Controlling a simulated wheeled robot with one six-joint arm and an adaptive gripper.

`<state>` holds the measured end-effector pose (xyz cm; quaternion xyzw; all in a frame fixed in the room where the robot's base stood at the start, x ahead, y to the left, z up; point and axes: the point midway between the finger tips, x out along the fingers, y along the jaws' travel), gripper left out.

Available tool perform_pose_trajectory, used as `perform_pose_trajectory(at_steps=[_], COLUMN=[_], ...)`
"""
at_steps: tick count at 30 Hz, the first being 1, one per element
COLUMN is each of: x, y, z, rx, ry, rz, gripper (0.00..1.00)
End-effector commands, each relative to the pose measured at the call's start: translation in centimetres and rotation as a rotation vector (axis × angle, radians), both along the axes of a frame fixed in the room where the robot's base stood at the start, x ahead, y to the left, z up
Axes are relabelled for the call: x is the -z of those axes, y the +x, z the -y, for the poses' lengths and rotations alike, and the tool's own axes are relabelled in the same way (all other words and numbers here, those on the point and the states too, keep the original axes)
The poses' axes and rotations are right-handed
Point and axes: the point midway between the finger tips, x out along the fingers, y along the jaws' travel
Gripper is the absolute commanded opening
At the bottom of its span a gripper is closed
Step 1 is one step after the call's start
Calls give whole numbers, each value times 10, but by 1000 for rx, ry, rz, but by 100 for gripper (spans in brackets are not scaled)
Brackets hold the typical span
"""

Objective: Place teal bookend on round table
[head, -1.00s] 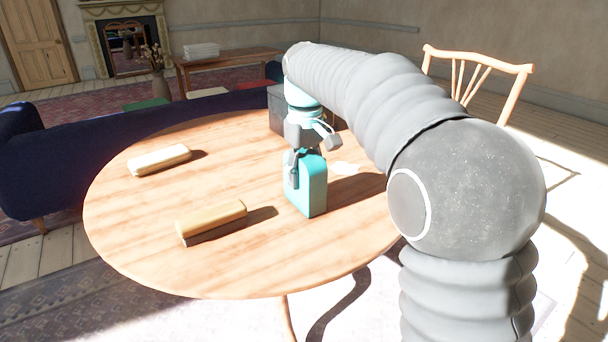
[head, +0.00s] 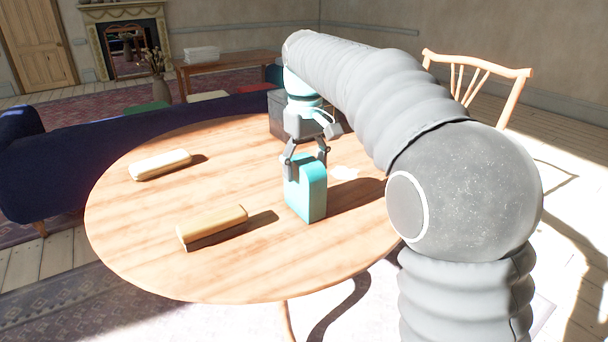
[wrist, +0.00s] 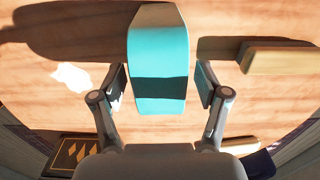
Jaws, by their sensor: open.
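The teal bookend (head: 308,195) stands upright on the round wooden table (head: 240,268), right of the table's middle. My gripper (head: 306,160) is open just above it, with the fingers at either side of its top. In the wrist view the bookend (wrist: 158,62) lies between the two spread fingers (wrist: 160,88), with a gap on each side. A dark shadow band crosses the bookend there.
Two tan blocks lie on the table, one at the front (head: 212,226) and one at the back left (head: 160,165). A white patch (head: 344,172) is right of the bookend. A dark grey box (head: 277,115) is behind. A blue sofa (head: 50,165) borders the table's far side.

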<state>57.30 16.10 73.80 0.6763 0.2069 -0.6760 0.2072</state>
Motion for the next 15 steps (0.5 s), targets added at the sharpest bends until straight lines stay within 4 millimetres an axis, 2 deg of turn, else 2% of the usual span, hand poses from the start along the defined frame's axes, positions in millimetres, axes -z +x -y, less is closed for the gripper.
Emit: perform_pose_trajectory(at_steps=[1,6,10,15], x=[-14,-49,-69,-84], y=[1,1,1,0], z=[0,0,0,0], rx=[0,0,0,0], ry=[0,1,0,0], rz=[2,3,2,0], gripper=[75,75,75,75])
